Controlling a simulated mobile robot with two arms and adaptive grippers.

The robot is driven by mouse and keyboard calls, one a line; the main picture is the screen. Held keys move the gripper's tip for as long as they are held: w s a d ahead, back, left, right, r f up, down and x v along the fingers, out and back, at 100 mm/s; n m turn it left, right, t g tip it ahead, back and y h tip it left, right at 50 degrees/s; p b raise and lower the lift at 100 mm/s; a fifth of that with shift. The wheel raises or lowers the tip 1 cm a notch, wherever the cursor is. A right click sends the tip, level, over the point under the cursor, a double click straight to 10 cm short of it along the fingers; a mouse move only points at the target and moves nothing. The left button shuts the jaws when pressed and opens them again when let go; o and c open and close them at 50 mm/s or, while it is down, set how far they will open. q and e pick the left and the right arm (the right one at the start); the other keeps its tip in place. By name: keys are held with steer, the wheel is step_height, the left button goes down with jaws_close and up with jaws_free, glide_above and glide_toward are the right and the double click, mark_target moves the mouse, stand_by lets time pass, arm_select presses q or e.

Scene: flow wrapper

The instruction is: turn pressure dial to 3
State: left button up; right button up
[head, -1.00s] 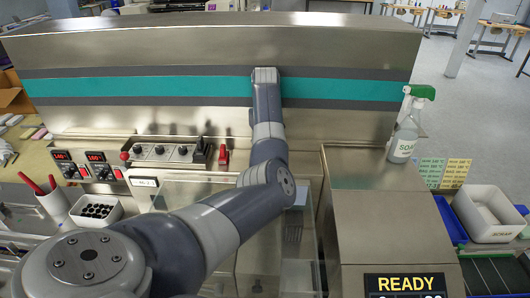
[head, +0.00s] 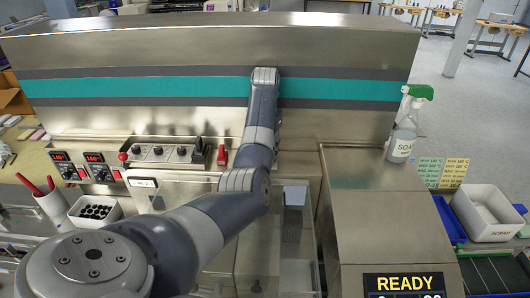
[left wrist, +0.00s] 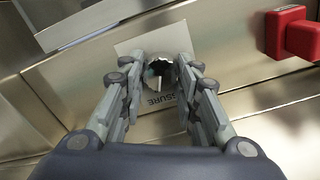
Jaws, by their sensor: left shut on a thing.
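The pressure dial (left wrist: 158,74) shows in the left wrist view as a round, shiny dark knob on a pale plate lettered "PRESSURE" (left wrist: 160,100). The lettering is partly hidden by my fingers. My left gripper (left wrist: 162,68) is shut on the dial, one finger on each side of it. The dial's pointer and scale numbers cannot be read. In the head view my left arm reaches up along the machine front and hides the dial and the gripper. My right gripper is in neither view.
A red switch (left wrist: 290,32) sits beside the dial plate; it also shows in the head view (head: 222,155). A row of black knobs (head: 158,151) lies farther left. A soap spray bottle (head: 403,135) stands on the steel housing at right.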

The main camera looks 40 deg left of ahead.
arm_select(q)
steer(key=shift+r+m, duration=0.15)
steer(key=shift+m, duration=0.35)
steer(key=shift+w, duration=0.1)
steer(key=o, duration=1.1)
steer(key=shift+c, duration=0.2)
step_height(320, 180, up, 12)
